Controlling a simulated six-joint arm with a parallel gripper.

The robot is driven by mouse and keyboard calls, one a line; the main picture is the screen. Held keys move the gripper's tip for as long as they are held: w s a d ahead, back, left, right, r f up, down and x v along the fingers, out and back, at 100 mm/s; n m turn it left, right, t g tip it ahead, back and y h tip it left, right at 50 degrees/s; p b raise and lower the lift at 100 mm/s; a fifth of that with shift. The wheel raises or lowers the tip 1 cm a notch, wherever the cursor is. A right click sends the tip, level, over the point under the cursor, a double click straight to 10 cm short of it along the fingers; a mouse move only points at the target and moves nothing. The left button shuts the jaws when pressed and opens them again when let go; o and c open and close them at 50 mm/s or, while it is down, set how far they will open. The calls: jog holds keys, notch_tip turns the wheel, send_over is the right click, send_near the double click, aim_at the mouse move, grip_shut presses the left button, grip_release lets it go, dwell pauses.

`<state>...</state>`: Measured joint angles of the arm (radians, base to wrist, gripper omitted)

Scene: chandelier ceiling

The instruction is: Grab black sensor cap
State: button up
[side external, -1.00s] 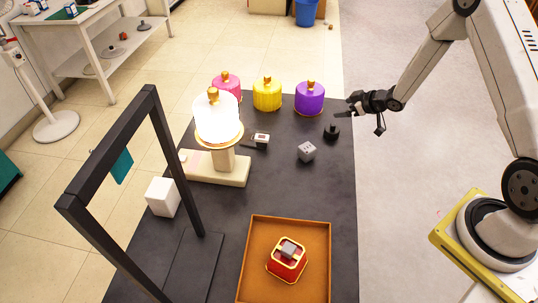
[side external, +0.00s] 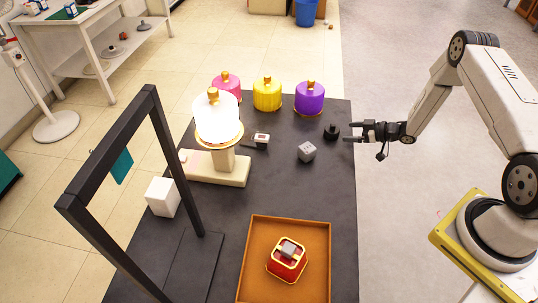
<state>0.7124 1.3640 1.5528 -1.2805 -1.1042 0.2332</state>
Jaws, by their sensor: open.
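The black sensor cap (side external: 331,132) is a small dark piece with a knob on top. It stands upright on the dark table near its right edge, in front of the purple canister. My gripper (side external: 348,132) is just right of the cap, at the table's right edge, with its fingers pointing left toward it. The fingers are apart and nothing is between them. The fingertips look close to the cap, but I cannot tell the exact gap or height.
A grey cube (side external: 307,151) sits left of and nearer than the cap. Purple (side external: 310,98), yellow (side external: 267,94) and pink (side external: 226,84) canisters line the far edge. A glowing white lamp (side external: 216,120), a black frame (side external: 175,170) and an orange tray (side external: 322,262) stand farther left and nearer.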

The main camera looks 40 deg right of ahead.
aim_at(334, 125)
jog(key=shift+x, duration=3.6)
jog(key=c, duration=1.1)
jog(key=shift+r, duration=0.15)
jog(key=shift+r, duration=0.75)
jog(key=s+a+r, duration=0.1)
jog(key=s+r, duration=0.2)
jog(key=s, duration=0.1)
jog(key=s+a+r, duration=0.1)
jog(key=s+r, duration=0.3)
jog(key=s, duration=0.1)
jog(key=s+a+r, duration=0.1)
jog(key=s+r, duration=0.3)
jog(key=shift+s+a+r, duration=0.15)
jog(key=shift+s+a, duration=0.1)
jog(key=shift+a, duration=0.1)
